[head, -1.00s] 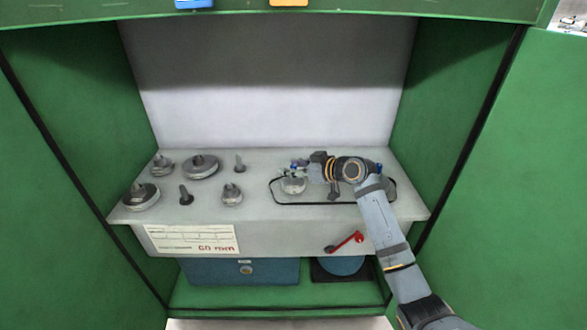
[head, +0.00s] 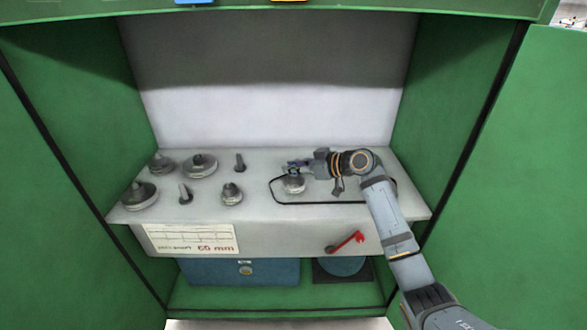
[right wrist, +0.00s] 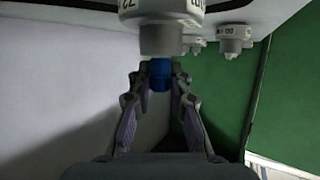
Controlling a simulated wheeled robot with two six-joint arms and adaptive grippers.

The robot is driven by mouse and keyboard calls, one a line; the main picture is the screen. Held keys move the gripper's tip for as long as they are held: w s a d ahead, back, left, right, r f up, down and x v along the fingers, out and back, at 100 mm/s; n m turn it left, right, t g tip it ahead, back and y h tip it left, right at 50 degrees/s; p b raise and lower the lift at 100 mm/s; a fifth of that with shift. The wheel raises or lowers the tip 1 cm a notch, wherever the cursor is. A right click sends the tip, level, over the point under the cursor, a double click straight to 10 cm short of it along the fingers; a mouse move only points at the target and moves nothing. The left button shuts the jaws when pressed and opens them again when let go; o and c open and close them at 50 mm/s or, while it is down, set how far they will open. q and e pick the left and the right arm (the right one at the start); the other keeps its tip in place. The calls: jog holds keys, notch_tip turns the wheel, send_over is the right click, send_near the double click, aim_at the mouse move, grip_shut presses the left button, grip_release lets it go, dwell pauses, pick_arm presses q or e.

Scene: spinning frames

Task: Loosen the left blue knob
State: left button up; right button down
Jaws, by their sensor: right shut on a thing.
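The left blue knob (right wrist: 159,74) shows in the right wrist view, between my fingertips and against the end of a grey cylindrical part (right wrist: 162,38) with dark markings. My right gripper (right wrist: 160,78) is shut on this knob. In the head view my right gripper (head: 297,165) is over the left grey pulley (head: 293,186) inside a dark belt loop, reaching in from the right. The knob itself is mostly hidden there by the fingers. No second blue knob shows in the head view; my right arm covers the right end of the loop. My left gripper is not in view.
Several grey pulleys and pegs (head: 199,165) stand on the left of the grey shelf (head: 255,208). A red handle (head: 345,242) is on its front face. Below are a blue box (head: 240,271) and a blue round thing (head: 342,265). Green walls (head: 455,100) bound both sides.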

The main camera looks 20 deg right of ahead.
jog(key=c, duration=1.2)
grip_release()
jog(key=shift+d, duration=0.1)
jog(key=v, duration=1.2)
jog(key=shift+r, duration=0.1)
